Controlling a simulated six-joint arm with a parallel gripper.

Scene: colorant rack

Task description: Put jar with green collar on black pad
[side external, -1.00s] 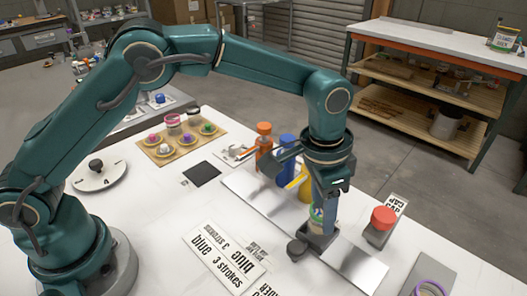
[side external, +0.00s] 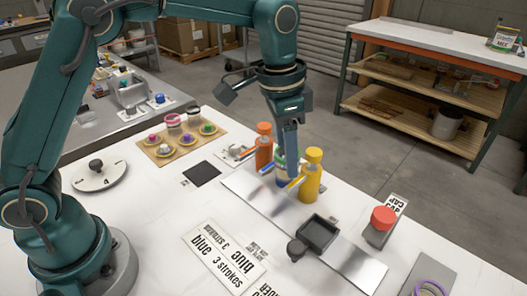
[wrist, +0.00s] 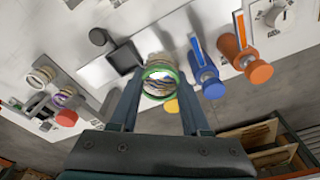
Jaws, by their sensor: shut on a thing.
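The jar with the green collar (wrist: 160,83) is between my gripper's fingers (wrist: 160,100) in the wrist view, its round open top facing the camera. The flat black pad (side external: 202,173) lies bare on the white table, to the left of my gripper.
A dark square tray (side external: 318,234) sits empty on the metal plate (side external: 349,261). The orange bottle (side external: 264,150) and yellow bottle (side external: 311,178) stand close to my gripper. A wooden board (side external: 163,158) with small colour pots lies behind the pad.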

